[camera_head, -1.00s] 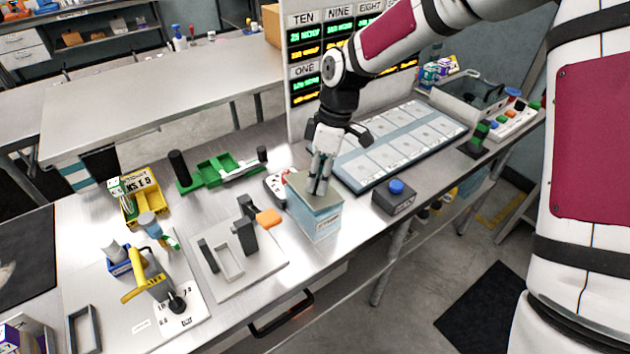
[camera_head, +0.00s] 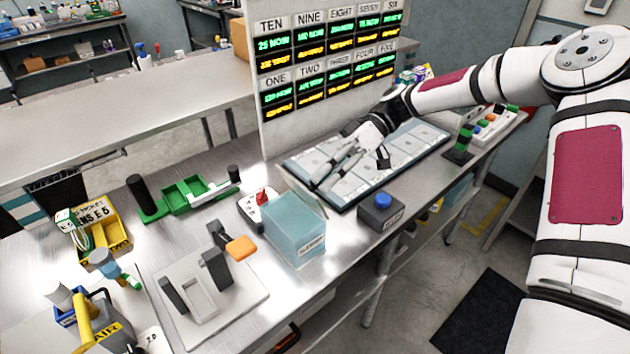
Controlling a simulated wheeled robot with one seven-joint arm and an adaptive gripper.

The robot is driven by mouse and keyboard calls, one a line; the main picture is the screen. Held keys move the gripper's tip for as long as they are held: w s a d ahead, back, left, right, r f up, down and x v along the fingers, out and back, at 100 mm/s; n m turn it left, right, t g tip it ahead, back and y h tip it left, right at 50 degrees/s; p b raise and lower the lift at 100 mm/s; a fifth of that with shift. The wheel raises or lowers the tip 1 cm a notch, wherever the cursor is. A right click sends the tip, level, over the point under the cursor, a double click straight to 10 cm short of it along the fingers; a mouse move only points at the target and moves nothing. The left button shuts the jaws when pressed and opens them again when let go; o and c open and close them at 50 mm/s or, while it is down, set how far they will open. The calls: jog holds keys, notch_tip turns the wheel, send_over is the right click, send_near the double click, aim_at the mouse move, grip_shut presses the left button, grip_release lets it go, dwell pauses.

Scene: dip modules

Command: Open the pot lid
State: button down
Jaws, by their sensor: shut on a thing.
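The pot is a light blue, box-shaped container (camera_head: 293,238) with a white label on its front, standing near the front edge of the bench. Its grey lid (camera_head: 304,190) is off the flat closed position. It is steeply tilted and seen nearly edge-on as a thin plate along the pot's upper right side. Whether its lower edge still touches the pot cannot be told. My gripper (camera_head: 324,184) reaches down from the right, above the near-left part of the card tray, with its fingertips at the lid and shut on it.
A black box with a blue button (camera_head: 380,208) stands right of the pot. Behind is the panel tray (camera_head: 340,203) and a tall display board (camera_head: 262,125). A red-and-white item (camera_head: 258,205) and a grey fixture with an orange knob (camera_head: 240,248) stand left.

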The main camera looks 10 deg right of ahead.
jog(key=shift+w+d+f+g+y+b, duration=0.4)
jog(key=shift+d+g+y+b, duration=0.2)
jog(key=shift+y+b, duration=0.35)
jog(key=shift+w+d+f+g+y+b, duration=0.4)
jog(key=shift+d+g+y+b, duration=0.15)
jog(key=shift+y+b, duration=0.35)
jog(key=c, duration=1.3)
grip_release()
jog(key=shift+s, duration=0.1)
jog(key=shift+c, duration=0.2)
jog(key=shift+d, duration=0.1)
jog(key=v, duration=1.2)
jog(key=shift+f, duration=0.3)
